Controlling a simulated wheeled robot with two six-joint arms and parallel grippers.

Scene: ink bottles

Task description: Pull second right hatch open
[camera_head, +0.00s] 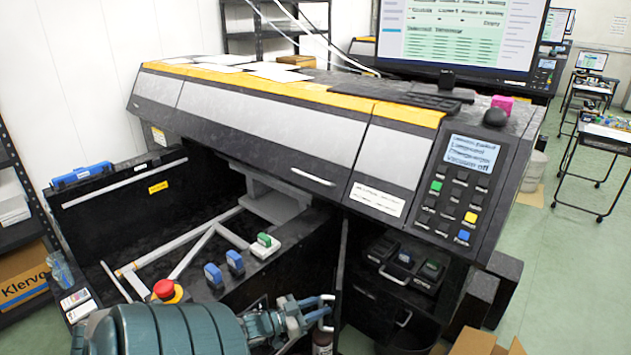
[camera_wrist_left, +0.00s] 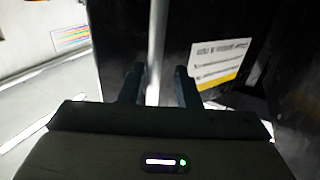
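The large black, grey and yellow printer (camera_head: 270,125) fills the middle of the head view. Low on its right front is an open compartment (camera_head: 385,305) with dark ink bottles (camera_head: 405,258) inside. A narrow dark hatch panel (camera_head: 343,265) stands edge-on at the compartment's left side. My left gripper (camera_head: 328,311) is beside this panel, low in the head view. In the left wrist view the fingers (camera_wrist_left: 158,88) stand apart on either side of a pale vertical bar (camera_wrist_left: 157,45), with gaps visible beside it. A dark panel with a white and yellow label (camera_wrist_left: 220,60) is to its right. My right gripper is not in view.
A red emergency button (camera_head: 165,290) and blue and green clips (camera_head: 235,262) sit on the printer's front left. A cardboard box (camera_head: 480,342) is on the floor at lower right.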

